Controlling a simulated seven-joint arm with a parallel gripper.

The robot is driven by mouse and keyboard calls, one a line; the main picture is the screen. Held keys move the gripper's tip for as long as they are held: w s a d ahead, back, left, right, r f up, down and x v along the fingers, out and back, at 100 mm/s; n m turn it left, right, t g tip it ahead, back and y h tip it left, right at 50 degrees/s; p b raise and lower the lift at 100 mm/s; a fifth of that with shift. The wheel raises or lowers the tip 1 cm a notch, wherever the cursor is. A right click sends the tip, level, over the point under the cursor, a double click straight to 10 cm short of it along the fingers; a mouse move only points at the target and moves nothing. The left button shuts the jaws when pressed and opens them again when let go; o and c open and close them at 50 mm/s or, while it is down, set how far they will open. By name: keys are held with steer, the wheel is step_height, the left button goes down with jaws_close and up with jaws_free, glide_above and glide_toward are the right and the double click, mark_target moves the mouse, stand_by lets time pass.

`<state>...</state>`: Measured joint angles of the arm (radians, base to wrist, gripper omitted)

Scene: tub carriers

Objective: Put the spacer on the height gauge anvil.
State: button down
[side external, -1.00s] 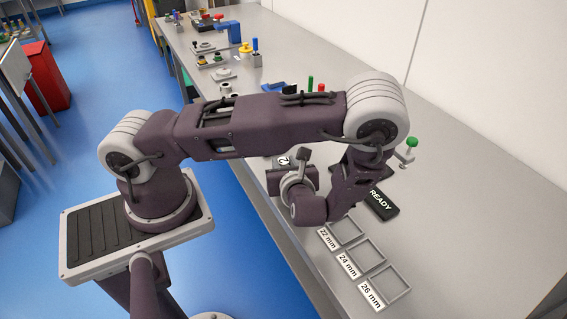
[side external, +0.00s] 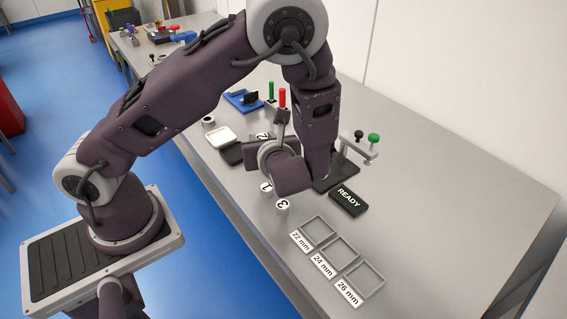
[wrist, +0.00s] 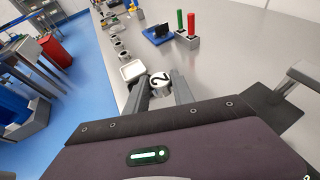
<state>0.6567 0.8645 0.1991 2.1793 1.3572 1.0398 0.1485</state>
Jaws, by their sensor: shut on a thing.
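A light spacer marked 2 (wrist: 159,84) sits between the two fingers of my gripper (wrist: 160,90) in the wrist view, and the fingers are shut on it. In the side view, part of this spacer (side external: 262,136) shows behind my wrist. The height gauge (side external: 358,152) stands right of my gripper, with a dark base, a post and a green knob (side external: 374,138). Its anvil is mostly hidden behind my arm. My gripper is to the left of the gauge and apart from it. Spacers marked 1 (side external: 266,187) and 3 (side external: 282,205) stand on the bench below my wrist.
A black READY display (side external: 348,199) lies in front of the gauge. Empty square frames labelled 22 mm (side external: 318,219), 24 mm (side external: 341,247) and 26 mm (side external: 379,275) lie nearer the front. A white dish (side external: 220,136) and red and green pins (side external: 282,97) stand farther back.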

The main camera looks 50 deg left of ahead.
steer(key=w+d+r+m+t+h, duration=0.1)
steer(key=w+d+m+t+h, duration=0.15)
steer(key=w+d, duration=0.7)
steer(key=shift+m+t+y, duration=0.35)
steer(key=shift+y, duration=0.1)
steer(key=f, duration=0.6)
steer(key=w+f, duration=0.1)
steer(key=f, duration=0.2)
steer(key=shift+a+f, duration=0.15)
steer(key=shift+a, duration=0.1)
steer(key=shift+f, duration=0.1)
steer(key=c, duration=1.1)
jaws_free()
